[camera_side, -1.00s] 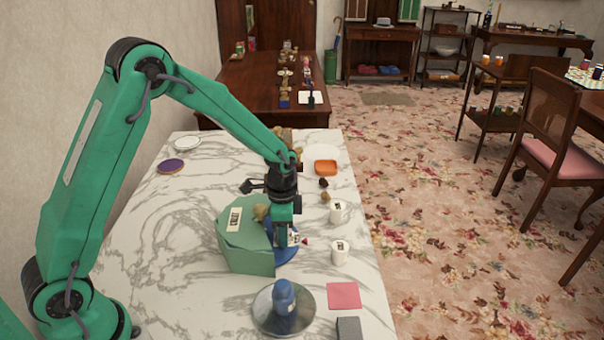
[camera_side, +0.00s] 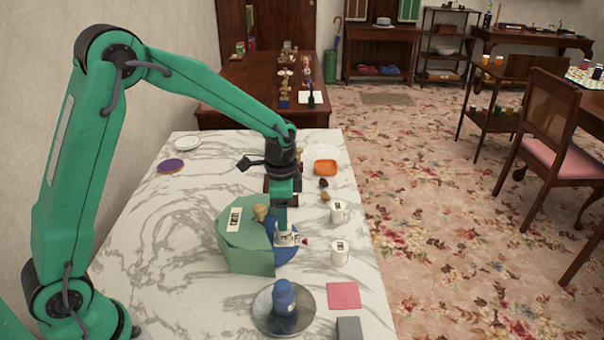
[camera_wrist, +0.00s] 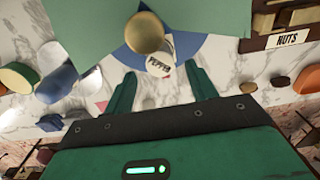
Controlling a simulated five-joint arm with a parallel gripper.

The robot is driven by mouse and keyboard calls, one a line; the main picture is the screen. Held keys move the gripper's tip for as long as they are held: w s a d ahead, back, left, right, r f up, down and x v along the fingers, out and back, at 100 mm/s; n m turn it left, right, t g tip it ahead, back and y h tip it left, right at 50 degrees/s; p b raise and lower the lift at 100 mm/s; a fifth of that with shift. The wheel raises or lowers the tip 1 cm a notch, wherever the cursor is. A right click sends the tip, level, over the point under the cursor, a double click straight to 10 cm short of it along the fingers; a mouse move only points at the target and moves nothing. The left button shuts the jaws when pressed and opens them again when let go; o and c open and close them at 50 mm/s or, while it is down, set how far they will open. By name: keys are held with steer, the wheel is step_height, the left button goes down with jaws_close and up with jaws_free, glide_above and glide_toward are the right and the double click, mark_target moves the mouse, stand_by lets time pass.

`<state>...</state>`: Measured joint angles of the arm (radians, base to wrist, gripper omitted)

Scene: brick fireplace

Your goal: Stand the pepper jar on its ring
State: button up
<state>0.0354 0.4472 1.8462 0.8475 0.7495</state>
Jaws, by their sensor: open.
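The pepper jar (camera_side: 286,239) is a small white jar with a printed label. It stands on a blue round patch (camera_side: 291,255) beside the green box (camera_side: 247,256). My gripper (camera_side: 284,222) is just above the jar, pointing down. In the wrist view the jar (camera_wrist: 160,67) shows its label between and slightly beyond the tips of my open gripper (camera_wrist: 161,77), with gaps on both sides. A tan round knob (camera_wrist: 145,32) partly covers the jar there. I cannot make out a separate ring under the jar.
The green box and its tan knob stand close on the left. A silver disc (camera_side: 262,313) with a blue jar (camera_side: 284,296) is in front. A box labelled NUTS (camera_wrist: 287,40) lies behind. The marble table's left side is mostly clear.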

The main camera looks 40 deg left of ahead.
step_height(320, 180, up, 6)
stand_by(0.4)
steer(key=shift+r, duration=0.1)
stand_by(0.4)
steer(key=s+r+n+t, duration=0.2)
steer(key=s+r+n, duration=0.2)
steer(key=s, duration=0.7)
steer(key=s+a+r+n+t, duration=0.1)
steer(key=s+r+n+t, duration=0.2)
steer(key=s, duration=0.8)
step_height(320, 180, up, 4)
steer(key=shift+s+a+f+n+t, duration=0.15)
steer(key=shift+a+n+t, duration=0.15)
steer(key=shift+n, duration=0.7)
